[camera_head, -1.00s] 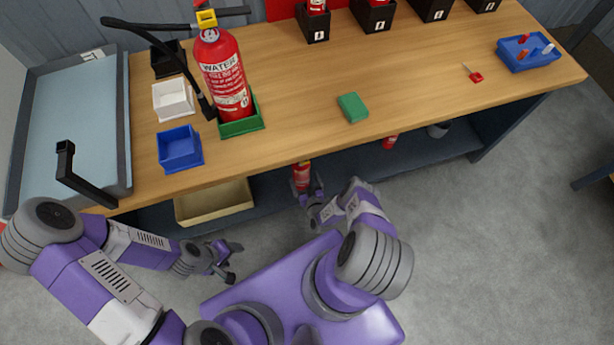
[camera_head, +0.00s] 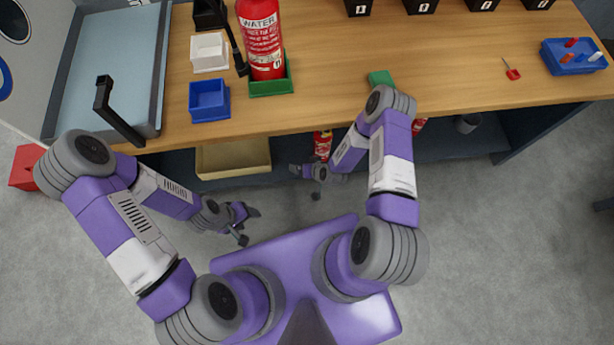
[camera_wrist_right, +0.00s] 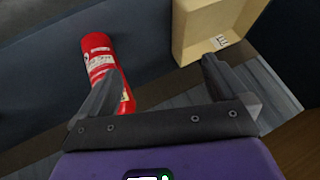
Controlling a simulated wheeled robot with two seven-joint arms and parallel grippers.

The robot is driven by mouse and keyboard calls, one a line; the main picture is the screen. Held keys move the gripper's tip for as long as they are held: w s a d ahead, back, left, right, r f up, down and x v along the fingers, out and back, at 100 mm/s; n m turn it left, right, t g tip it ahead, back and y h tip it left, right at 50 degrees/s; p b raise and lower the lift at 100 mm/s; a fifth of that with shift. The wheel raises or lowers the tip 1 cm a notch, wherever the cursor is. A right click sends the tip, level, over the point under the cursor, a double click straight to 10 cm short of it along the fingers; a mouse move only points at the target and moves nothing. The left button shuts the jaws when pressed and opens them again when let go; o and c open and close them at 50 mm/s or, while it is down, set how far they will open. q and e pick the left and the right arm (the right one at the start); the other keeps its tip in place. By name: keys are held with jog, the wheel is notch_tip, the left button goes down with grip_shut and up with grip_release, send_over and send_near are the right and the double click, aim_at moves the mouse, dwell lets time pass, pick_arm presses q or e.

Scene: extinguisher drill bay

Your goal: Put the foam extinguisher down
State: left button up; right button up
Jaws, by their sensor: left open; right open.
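A red extinguisher (camera_head: 322,145) stands on the lower shelf under the workbench, partly hidden by the bench edge and my right arm. Its label is too small to read, so I cannot tell if it is the foam one. In the right wrist view it is a red cylinder with a white label (camera_wrist_right: 98,52), partly behind the left finger and not between the fingers. My right gripper (camera_head: 304,182) is open and empty, just in front and left of it. My left gripper (camera_head: 248,225) is open and empty above the floor.
A WATER extinguisher (camera_head: 262,45) stands in a green holder (camera_head: 271,88) on the workbench (camera_head: 330,60). A tan box (camera_head: 233,158) is on the lower shelf to the left; it also shows in the wrist view (camera_wrist_right: 190,30). Another red extinguisher (camera_head: 418,126) is further right.

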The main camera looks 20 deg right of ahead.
jog(key=s+a+r+g, duration=0.2)
jog(key=s+r+g, duration=0.1)
jog(key=s+r, duration=0.3)
jog(key=s+a+r+g+y, duration=0.1)
jog(key=s+a+r+g, duration=0.2)
jog(key=s+r, duration=0.3)
jog(key=s, duration=0.3)
jog(key=shift+s+r, duration=0.25)
jog(key=shift+r, duration=0.1)
jog(key=shift+a, duration=0.1)
notch_tip(320, 180, up, 7)
jog(key=p, duration=0.7)
jog(key=shift+r, duration=0.2)
